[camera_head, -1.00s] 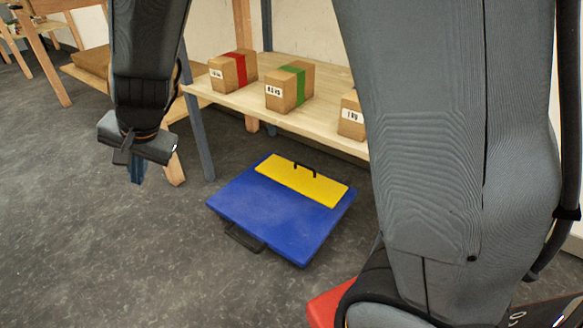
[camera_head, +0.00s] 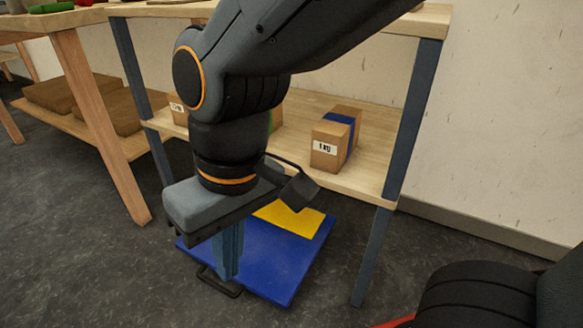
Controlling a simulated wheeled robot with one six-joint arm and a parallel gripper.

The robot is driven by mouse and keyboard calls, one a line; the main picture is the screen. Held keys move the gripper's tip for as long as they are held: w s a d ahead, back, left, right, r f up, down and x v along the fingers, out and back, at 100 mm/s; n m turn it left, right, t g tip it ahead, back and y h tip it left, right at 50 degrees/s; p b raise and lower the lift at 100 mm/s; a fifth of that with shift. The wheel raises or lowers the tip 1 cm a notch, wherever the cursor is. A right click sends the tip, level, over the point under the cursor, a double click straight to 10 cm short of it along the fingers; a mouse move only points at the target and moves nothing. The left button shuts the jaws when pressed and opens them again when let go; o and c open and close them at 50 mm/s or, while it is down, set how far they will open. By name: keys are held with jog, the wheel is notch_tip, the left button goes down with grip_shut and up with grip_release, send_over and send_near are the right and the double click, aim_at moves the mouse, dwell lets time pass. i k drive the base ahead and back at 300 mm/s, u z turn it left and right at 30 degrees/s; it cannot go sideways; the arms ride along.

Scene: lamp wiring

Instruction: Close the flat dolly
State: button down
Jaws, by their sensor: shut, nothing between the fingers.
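The flat dolly (camera_head: 278,262) lies on the floor in front of and partly beneath the shelf. It is a blue slab with a yellow panel (camera_head: 303,219) on its far part and a black handle (camera_head: 220,287) at its near edge. My gripper (camera_head: 227,277) is shut and empty, pointing down. Its fingers overlap the left part of the blue top in the picture; I cannot tell whether they touch it. My gripper and arm hide the dolly's far left part and the small black handle on the yellow panel.
A wooden shelf (camera_head: 375,180) on blue-grey legs stands behind the dolly. It bears a box with a blue band (camera_head: 336,138) and other boxes partly hidden by my arm. A shelf leg (camera_head: 372,258) stands right of the dolly. The floor at left is clear.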

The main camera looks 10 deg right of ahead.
aim_at(275, 261)
jog(key=z, duration=1)
jog(key=k, duration=0.85)
jog(key=u, duration=1.35)
jog(key=i, duration=0.5)
